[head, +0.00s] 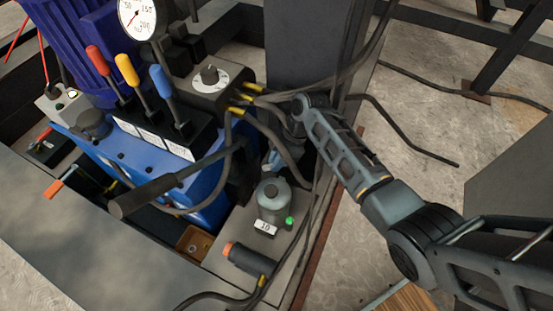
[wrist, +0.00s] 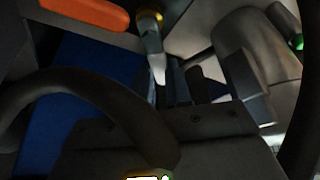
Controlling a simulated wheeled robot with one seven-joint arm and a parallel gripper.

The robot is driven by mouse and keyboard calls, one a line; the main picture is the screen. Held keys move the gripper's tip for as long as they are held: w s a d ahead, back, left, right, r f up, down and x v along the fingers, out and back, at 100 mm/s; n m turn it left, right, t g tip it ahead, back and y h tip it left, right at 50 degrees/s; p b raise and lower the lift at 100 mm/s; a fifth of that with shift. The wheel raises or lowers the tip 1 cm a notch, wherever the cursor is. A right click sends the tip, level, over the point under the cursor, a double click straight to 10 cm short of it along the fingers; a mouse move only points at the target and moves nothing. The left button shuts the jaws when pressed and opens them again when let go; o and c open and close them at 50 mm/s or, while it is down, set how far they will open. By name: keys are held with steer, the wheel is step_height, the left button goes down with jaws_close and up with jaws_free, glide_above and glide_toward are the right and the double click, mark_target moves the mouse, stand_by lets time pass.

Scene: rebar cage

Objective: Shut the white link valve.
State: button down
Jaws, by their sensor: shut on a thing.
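The white lever of the link valve (wrist: 157,66) shows in the wrist view, hanging below a brass-coloured fitting at the top middle. I cannot pick the valve out in the head view, where hoses and my arm cover that area. My gripper (wrist: 172,92) is at the lower end of the white lever, with its dark fingers closed there. The exact contact is dim and partly hidden. In the head view my gripper (head: 271,162) points down behind hoses, just above the grey cylinder.
The grey cylinder (head: 273,203) with a green knob stands close below; it also shows in the wrist view (wrist: 256,62). Black hoses (head: 275,128) cross around my gripper. The blue pump unit (head: 150,150) with coloured levers is left. An orange handle (wrist: 85,13) lies upper left in the wrist view.

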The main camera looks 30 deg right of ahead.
steer(key=shift+m, duration=0.3)
steer(key=shift+w+d+m+t+h+p, duration=0.25)
steer(key=shift+w+m+t+h+p, duration=0.15)
steer(key=shift+m+p, duration=0.65)
steer(key=shift+w+d+m+t+h+p, duration=0.25)
steer(key=shift+m+t+p, duration=0.3)
steer(key=shift+m, duration=0.85)
steer(key=shift+w+d+m+t+h+p, duration=0.25)
steer(key=shift+w+m+t+p, duration=0.15)
steer(key=shift+m+p, duration=0.7)
steer(key=shift+m, duration=0.35)
steer(key=c, duration=1)
jaws_free()
steer(key=shift+c, duration=0.2)
steer(key=shift+r, duration=0.1)
steer(key=p+v, duration=0.2)
steer(key=v, duration=0.5)
steer(key=shift+d+r+p, duration=0.1)
steer(key=shift+r+p, duration=0.15)
steer(key=shift+p, duration=0.1)
steer(key=shift+s, duration=0.15)
